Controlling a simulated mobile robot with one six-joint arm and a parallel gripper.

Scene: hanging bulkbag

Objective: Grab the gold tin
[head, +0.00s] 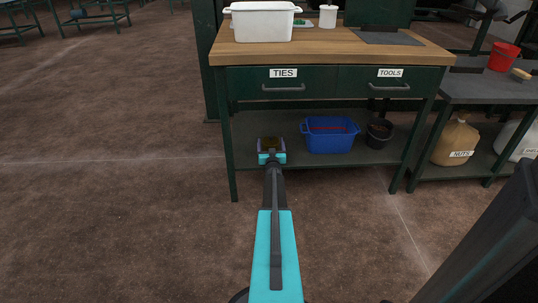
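A small dark-gold object (270,142), which looks like the gold tin, shows at the end of my arm, at the lower shelf of the workbench. My gripper (270,147) reaches in over the front of that shelf, left of the blue crate. The gold object appears between or just beyond its fingers. The fingers are small and partly hidden by the wrist, so I cannot tell whether they touch it.
The workbench (330,50) has drawers labelled TIES and TOOLS above the shelf. A blue crate (330,145) and a dark bucket (379,134) stand right of my gripper. Bench legs flank the shelf. The floor in front is clear.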

